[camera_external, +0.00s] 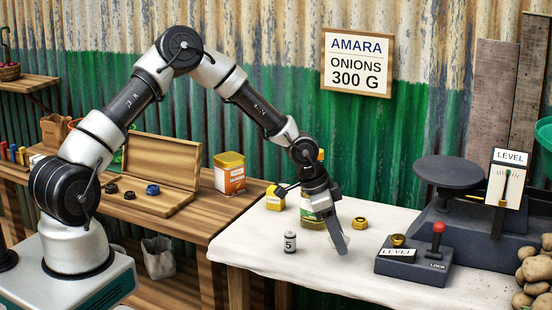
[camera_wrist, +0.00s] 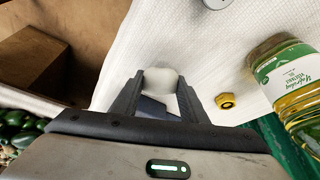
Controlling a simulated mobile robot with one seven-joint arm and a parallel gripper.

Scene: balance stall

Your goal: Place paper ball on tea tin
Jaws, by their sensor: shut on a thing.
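A pale, rounded paper ball (camera_wrist: 162,80) is held between the two finger ends of my gripper (camera_wrist: 158,95) in the wrist view. In the external view my gripper (camera_external: 338,238) points down over the white-covered table, and I cannot make out the ball there. A tin with a yellow lid and an orange and white label (camera_external: 229,175) stands upright on the wooden bench to the left of my gripper. It looks like the tea tin, but its print is too small to read. It is well apart from my gripper.
A small weight marked 5 (camera_external: 290,243) stands on the white cloth (camera_external: 300,278). A dark scale (camera_external: 480,225) stands right. An open wooden box (camera_external: 160,165) is left of the tin.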

